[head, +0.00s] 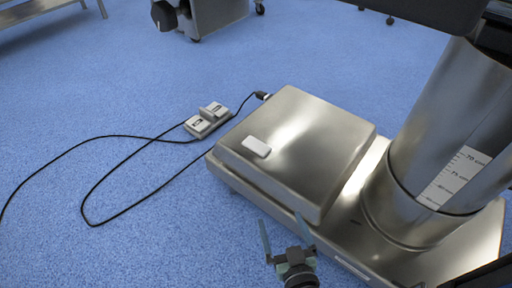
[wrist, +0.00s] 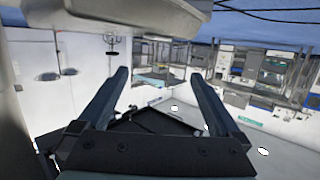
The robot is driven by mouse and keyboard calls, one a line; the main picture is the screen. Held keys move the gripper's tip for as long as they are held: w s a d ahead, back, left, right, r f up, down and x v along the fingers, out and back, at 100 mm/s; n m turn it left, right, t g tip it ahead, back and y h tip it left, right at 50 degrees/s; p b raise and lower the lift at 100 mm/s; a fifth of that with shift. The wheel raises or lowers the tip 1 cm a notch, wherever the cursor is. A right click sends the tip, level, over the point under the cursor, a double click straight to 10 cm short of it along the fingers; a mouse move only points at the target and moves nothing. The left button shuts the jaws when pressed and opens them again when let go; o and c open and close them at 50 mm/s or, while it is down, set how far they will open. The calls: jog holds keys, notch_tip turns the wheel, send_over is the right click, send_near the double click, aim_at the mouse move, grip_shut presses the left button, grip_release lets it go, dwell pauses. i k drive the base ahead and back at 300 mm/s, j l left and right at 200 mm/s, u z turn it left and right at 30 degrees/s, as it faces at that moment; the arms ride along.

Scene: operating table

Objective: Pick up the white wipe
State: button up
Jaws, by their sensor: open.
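The white wipe (head: 256,146) is a small pale rectangle with rounded corners. In the head view it lies flat on top of the steel base box (head: 300,135), close to its left edge. My gripper (head: 280,219) is at the bottom of the head view, nearer the camera than the wipe and apart from it. Its two fingers are spread with nothing between them. In the wrist view my gripper (wrist: 158,76) also shows open and empty, and I cannot make out the wipe there.
A thick steel column (head: 430,150) rises from the base at the right. A grey foot pedal (head: 208,119) with black cables (head: 112,137) lies on the blue floor (head: 120,75) left of the box. A wheeled cart (head: 205,15) stands at the back.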

aim_at(261, 149)
jog(key=k+l, duration=0.2)
jog(key=k, duration=0.3)
jog(key=k+l, duration=0.15)
jog(key=k, duration=0.3)
